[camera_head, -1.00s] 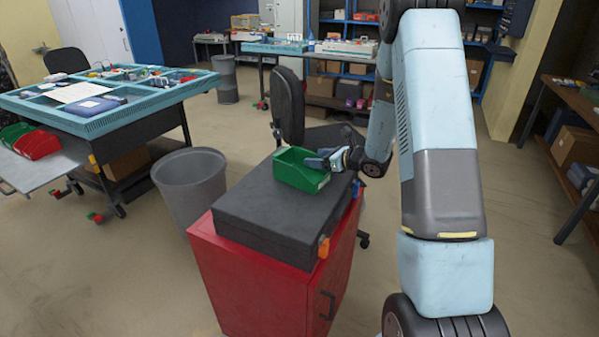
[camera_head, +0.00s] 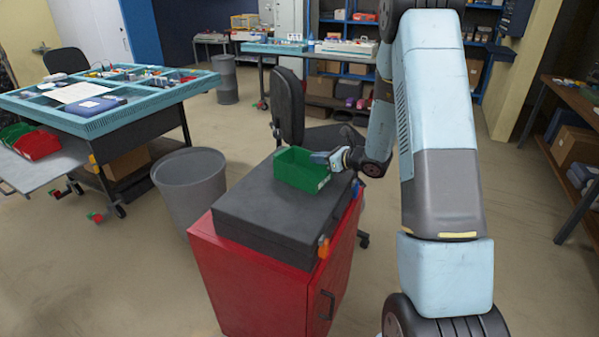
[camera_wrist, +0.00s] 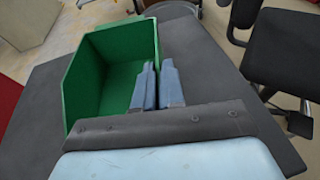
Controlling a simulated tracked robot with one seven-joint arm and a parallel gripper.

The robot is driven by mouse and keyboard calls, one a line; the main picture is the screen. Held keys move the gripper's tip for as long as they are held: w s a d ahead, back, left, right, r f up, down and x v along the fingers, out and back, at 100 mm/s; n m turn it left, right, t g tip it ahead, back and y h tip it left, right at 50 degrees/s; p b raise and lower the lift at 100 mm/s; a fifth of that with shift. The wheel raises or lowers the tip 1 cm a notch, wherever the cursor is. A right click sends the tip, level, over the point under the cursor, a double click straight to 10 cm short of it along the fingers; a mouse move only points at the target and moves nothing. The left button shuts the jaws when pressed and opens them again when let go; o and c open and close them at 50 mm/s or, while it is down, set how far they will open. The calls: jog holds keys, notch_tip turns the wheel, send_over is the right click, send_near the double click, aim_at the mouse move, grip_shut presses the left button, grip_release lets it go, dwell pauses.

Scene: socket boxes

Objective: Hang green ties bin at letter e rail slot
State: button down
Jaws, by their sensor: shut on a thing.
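The green bin (camera_head: 297,172) is on the black case on top of the red cabinet. It also shows in the wrist view (camera_wrist: 84,91), with its open top toward the camera and its inside looking empty. My gripper (camera_head: 325,158) is at the bin's right side in the head view. In the wrist view its two blue fingers (camera_wrist: 157,72) are close together on the bin's right wall, one inside and one outside. I cannot tell whether the bin's base still touches the case. No rail slot marked with letter e can be made out.
The black case (camera_head: 262,222) lies on the red cabinet (camera_head: 255,288). A grey trash can (camera_head: 190,190) stands to its left, and an office chair (camera_head: 290,108) behind it. A teal-topped workbench (camera_head: 110,95) is at left, with green and red bins (camera_head: 36,145) beside it.

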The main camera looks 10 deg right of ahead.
jog(key=shift+r, duration=0.15)
jog(key=shift+r, duration=1.05)
jog(key=shift+s, duration=0.1)
jog(key=shift+s+d+r, duration=0.2)
jog(key=shift+s+d, duration=3.3)
jog(key=shift+s, duration=0.1)
jog(key=shift+w, duration=0.1)
